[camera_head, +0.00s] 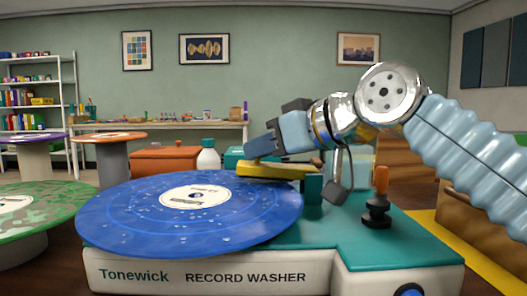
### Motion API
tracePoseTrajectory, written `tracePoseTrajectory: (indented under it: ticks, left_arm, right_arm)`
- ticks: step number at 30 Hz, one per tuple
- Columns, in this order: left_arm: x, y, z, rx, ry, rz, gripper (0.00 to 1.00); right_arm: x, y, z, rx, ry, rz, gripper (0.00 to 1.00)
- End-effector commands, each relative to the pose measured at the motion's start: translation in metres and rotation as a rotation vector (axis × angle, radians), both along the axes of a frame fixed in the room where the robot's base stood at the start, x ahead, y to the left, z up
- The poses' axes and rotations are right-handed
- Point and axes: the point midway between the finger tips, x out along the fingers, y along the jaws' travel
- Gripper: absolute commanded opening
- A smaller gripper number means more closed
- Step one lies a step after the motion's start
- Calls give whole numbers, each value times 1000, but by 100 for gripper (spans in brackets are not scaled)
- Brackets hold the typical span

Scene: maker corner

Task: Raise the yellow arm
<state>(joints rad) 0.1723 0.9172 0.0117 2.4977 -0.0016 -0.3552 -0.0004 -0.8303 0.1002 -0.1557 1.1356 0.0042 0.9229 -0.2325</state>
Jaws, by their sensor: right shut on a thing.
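The yellow arm (275,171) is a short bar at the right of the blue record (130,215). It lies nearly level, its left end over the record's back right part. I cannot tell whether it touches the record. The record lies on the record washer (400,240), a white and teal machine, and has pale drops on it. My right gripper (254,158) comes in from the right and is shut on the yellow arm near its left end. The fingers partly hide the arm. My left gripper is not in view.
A black knob with an orange handle (381,180) stands on the washer's right side. A white bottle (208,158) and an orange box (165,160) are behind. A green record (55,203) on a stand is at the left.

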Motion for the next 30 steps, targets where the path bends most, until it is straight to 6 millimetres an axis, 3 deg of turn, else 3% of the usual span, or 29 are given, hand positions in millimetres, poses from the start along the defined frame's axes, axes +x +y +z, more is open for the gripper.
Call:
tracePoseTrajectory:
  ticks: [18, 30]
  left_arm:
    - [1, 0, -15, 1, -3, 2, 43]
    - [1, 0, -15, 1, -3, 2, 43]
  right_arm:
    - [1, -26, 27, 424, 3, -3, 0]
    - [1, -35, 33, 553, 2, -2, 0]
